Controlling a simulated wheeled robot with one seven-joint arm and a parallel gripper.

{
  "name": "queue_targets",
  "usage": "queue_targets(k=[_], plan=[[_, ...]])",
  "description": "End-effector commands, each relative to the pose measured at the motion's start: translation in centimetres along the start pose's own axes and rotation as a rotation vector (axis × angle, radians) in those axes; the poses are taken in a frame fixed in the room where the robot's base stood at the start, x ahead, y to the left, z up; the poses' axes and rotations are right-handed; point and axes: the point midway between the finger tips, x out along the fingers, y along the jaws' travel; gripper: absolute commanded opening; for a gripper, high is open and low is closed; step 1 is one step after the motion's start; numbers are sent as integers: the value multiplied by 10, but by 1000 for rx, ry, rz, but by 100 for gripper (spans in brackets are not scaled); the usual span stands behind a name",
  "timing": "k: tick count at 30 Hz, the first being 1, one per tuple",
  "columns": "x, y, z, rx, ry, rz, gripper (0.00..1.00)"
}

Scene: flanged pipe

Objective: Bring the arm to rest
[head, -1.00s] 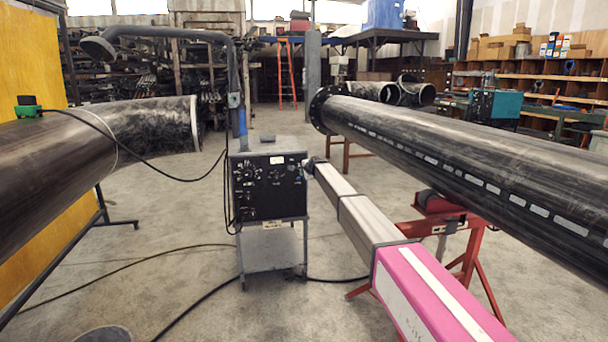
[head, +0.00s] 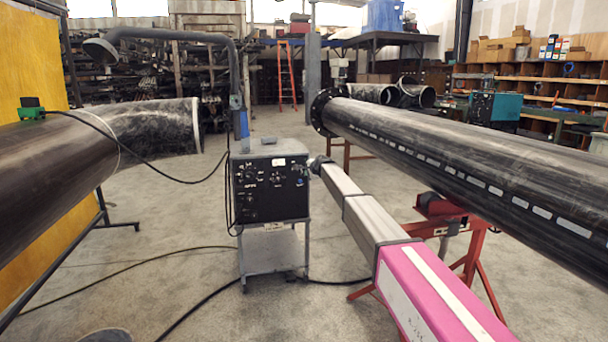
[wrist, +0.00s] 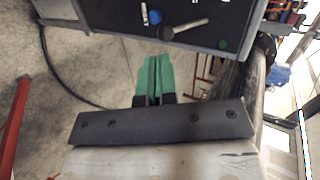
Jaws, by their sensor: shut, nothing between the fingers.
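My arm reaches from the lower right of the head view toward the welding machine (head: 270,190), with its pink, then grey links beside the flanged pipe (head: 460,150). The fingers point toward a dark panel with a blue knob (wrist: 155,17) and a grey handle-like part; a gap seems to lie between. The flange (head: 321,112) is at the pipe's far end.
A red stand (head: 470,250) is under the pipe, close to my arm. Another pipe (head: 50,170) with a green clamp (head: 31,108) is at left. Black cables (head: 195,305) lie on the floor around the machine's cart (head: 270,268).

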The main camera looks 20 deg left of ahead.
Motion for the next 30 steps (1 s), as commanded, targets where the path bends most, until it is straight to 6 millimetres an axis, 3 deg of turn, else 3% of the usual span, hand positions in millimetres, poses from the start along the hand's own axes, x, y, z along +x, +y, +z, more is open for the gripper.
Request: queue_targets(k=[1,9,14,17,20,30], plan=[[-15,2,1,0,0,-1,0],[-71,7,2,0,1,-1,0],[-89,9,1,-1,1,1,0],[-99,22,-4,-17,5,16,0],[-115,57,-19,-58,16,58,0],[-210,244,-82,-296,23,315,0]])
